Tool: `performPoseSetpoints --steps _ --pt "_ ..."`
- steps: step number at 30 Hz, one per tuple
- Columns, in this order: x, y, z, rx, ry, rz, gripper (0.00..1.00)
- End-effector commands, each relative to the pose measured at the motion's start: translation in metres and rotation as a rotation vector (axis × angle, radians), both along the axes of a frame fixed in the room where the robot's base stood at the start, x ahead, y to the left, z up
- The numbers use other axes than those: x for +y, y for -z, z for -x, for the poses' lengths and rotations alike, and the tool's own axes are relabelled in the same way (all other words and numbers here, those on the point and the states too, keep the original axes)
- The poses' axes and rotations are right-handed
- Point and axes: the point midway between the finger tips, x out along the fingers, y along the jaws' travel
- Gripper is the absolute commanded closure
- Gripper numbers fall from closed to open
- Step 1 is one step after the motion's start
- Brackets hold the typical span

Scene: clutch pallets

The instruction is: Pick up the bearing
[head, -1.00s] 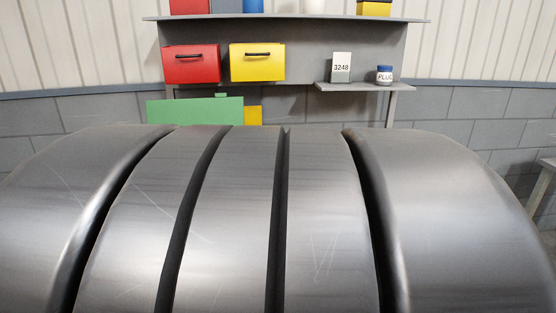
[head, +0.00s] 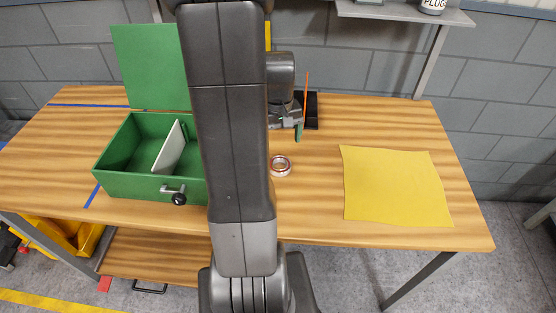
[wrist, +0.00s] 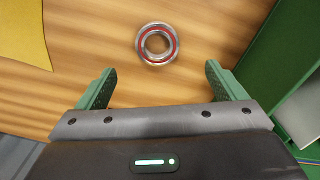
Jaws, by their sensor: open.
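The bearing (head: 281,166) is a small metal ring with a red band, lying flat on the wooden table just right of my arm in the head view. In the wrist view the bearing (wrist: 157,44) lies ahead of my gripper, about midway between the lines of its fingers. My gripper (wrist: 158,82) has green fingers spread wide apart with nothing between them.
A green box (head: 150,187) with an open lid and a white divider stands left of my arm. A yellow cloth (head: 397,187) lies at the right. A black holder (head: 312,110) with an orange item stands behind the gripper. Bare wood surrounds the bearing.

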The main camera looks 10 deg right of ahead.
Motion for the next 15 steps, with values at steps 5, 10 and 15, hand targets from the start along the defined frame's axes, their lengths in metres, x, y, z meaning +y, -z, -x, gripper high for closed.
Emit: performPoseSetpoints --steps 5,10,15 --pt "0.000 0.031 0.001 0.003 0.000 -0.001 0.10" --pt "0.000 0.043 0.000 0.000 0.001 0.000 0.10" --pt "-0.001 0.052 0.000 0.002 0.001 0.000 0.10"
